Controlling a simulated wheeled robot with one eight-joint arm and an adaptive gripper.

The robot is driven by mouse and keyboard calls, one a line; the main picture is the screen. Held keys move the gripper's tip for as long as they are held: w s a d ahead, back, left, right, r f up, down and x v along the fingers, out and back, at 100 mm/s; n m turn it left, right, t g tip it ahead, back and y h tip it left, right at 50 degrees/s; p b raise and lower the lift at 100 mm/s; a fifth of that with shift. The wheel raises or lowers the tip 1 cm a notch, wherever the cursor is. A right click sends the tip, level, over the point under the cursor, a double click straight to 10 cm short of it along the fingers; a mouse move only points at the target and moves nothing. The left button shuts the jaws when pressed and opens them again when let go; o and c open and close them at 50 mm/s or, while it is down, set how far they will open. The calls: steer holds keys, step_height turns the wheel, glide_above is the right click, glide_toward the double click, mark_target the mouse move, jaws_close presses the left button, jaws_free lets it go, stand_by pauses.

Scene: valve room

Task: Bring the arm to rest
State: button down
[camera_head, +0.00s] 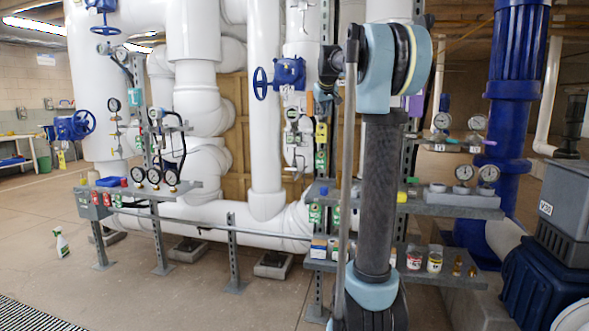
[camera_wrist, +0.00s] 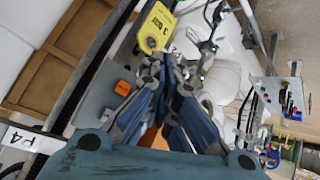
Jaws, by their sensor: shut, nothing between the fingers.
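My arm (camera_head: 378,190) stands upright right of the middle in the head view, folded at a blue-grey joint at the top. In the wrist view my gripper (camera_wrist: 172,78) has its fingers drawn together with nothing between them. A yellow tag (camera_wrist: 155,28) shows just beyond the fingertips; I cannot tell the gap between them. In the head view I cannot clearly make out the gripper.
White pipes (camera_head: 265,110) with blue valves fill the middle. A gauge shelf (camera_head: 155,190) stands left, and another shelf (camera_head: 450,206) lies behind and right of my arm. A blue pump (camera_head: 540,285) is at the right. The floor (camera_head: 45,225) at left is largely clear, with a spray bottle (camera_head: 61,242).

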steer(key=s+f+m+g, duration=0.1)
steer(key=s+f+g, duration=0.1)
steer(key=s+f, duration=1.2)
steer(key=s+f+m+g, duration=0.1)
steer(key=s+f+g, duration=0.1)
steer(key=s+f, duration=1.3)
steer(key=s+f+m+g, duration=0.1)
steer(key=s+f+g, duration=0.2)
steer(key=s+f, duration=1.2)
steer(key=s, duration=0.9)
steer(key=shift+s+a+f+m, duration=0.15)
steer(key=shift+s+m, duration=0.15)
steer(key=shift+s, duration=0.05)
